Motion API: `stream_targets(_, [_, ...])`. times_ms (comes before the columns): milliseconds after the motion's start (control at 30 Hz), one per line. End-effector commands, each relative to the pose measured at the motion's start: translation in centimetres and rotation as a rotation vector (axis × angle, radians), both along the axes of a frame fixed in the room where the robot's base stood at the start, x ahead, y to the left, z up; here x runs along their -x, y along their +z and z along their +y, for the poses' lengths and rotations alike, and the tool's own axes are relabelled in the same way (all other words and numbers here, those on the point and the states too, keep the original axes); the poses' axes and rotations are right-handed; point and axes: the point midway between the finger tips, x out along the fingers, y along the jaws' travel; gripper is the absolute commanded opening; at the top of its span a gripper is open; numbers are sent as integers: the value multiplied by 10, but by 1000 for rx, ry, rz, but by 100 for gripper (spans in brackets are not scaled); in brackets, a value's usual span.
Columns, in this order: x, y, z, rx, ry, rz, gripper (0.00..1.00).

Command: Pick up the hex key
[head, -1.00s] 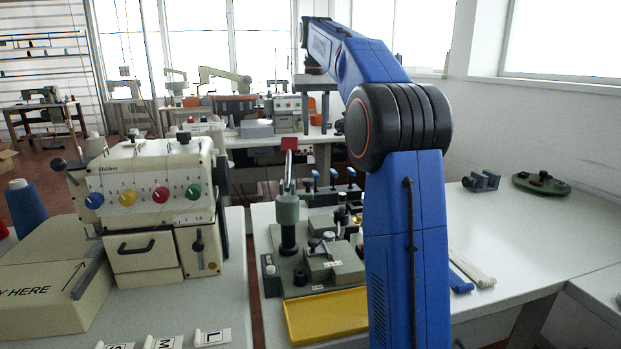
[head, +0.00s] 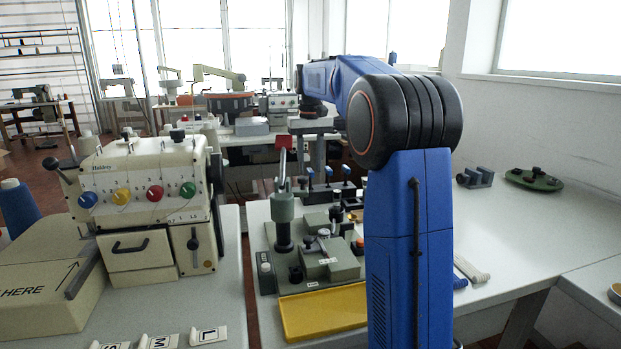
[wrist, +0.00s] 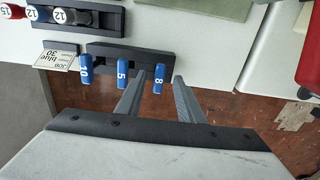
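In the wrist view, blue handles marked 10 (wrist: 85,70), 5 (wrist: 122,73) and 8 (wrist: 158,78) stand in a dark rack (wrist: 105,52). My gripper (wrist: 160,80) is open, its two grey fingers apart. The handle marked 8 appears between the fingertips; contact cannot be told. The blue handles also show in the head view (head: 328,173), behind the green fixture.
A second rack with red and navy handles (wrist: 60,15) and a card (wrist: 58,60) lie beside the blue handles. The green fixture (head: 325,262) with a yellow tray (head: 322,314) stands in front. A cream machine (head: 150,200) is left. The right tabletop (head: 520,230) is largely clear.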

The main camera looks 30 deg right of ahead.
Motion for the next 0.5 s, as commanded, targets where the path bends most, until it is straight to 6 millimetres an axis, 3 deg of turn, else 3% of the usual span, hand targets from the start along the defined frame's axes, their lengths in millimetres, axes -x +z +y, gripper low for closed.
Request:
stream_targets(233, [-1, -31, -2, -1, 0, 2, 34])
stream_targets(500, [-1, -36, -2, 0, 0, 0, 34])
